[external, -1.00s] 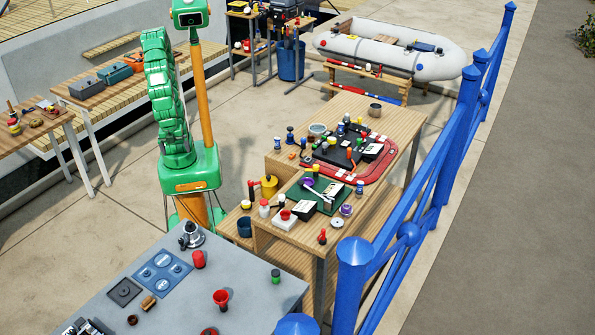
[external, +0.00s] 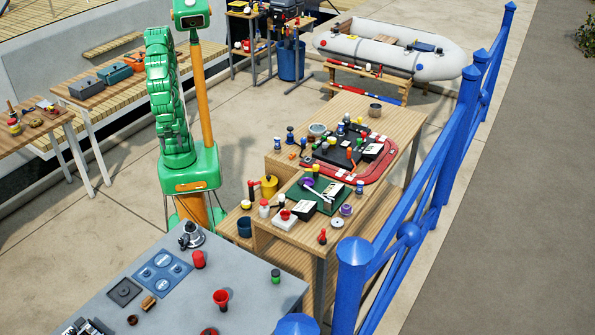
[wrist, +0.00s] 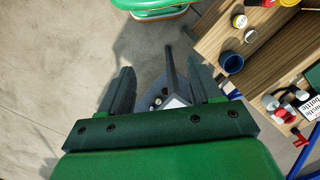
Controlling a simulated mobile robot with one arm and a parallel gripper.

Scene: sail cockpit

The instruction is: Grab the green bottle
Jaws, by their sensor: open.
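A small green-topped item (external: 275,276) stands upright on the grey table near its right edge in the external view. It is too small to tell whether it is the green bottle. No clear green bottle shows in the wrist view. My gripper (wrist: 163,85) is open and empty in the wrist view, its two dark fingers spread apart above the floor. In the external view my green arm is folded up beside its column, and the gripper cannot be made out there.
The wooden table (external: 388,180) on the right is crowded with small items. A blue mug (wrist: 232,63) stands near my gripper's right side. Blue railing (external: 400,240) bounds the right.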

